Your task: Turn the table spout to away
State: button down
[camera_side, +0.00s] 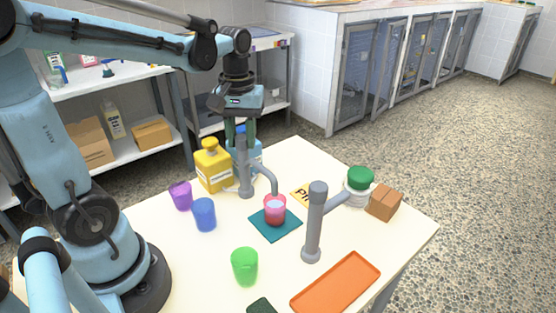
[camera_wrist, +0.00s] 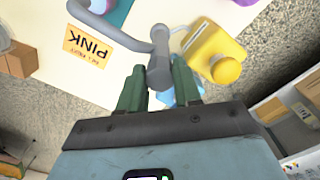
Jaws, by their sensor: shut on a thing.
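A grey tap (camera_side: 245,180) stands at the back of the white table (camera_side: 170,245), its curved spout reaching right, over a pink cup (camera_side: 275,211) on a teal mat (camera_side: 263,231). My gripper (camera_side: 240,140) points down at the tap's top from behind. In the wrist view, my gripper (camera_wrist: 160,72) has its green fingers on either side of the tap's grey upper part (camera_wrist: 160,52) and is shut on it. The tap's spout (camera_wrist: 105,32) runs to the upper left there. A second grey post with a side arm (camera_side: 314,225) stands at the front right.
A yellow bottle (camera_side: 213,170) and a blue bottle (camera_side: 255,160) stand close to the tap. Purple (camera_side: 181,196), blue (camera_side: 204,215) and green (camera_side: 244,267) cups are left and in front. A PINK card (camera_wrist: 86,45), green-lidded jar (camera_side: 359,185), brown box (camera_side: 384,203) and orange tray (camera_side: 335,284) lie right.

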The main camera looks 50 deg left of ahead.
jog(key=n, duration=0.4)
jog(key=shift+n, duration=0.4)
jog(key=n, duration=0.4)
jog(key=shift+n, duration=0.3)
jog(key=n, duration=0.4)
jog(key=shift+n, duration=2.3)
jog(key=c, duration=0.8)
grip_release()
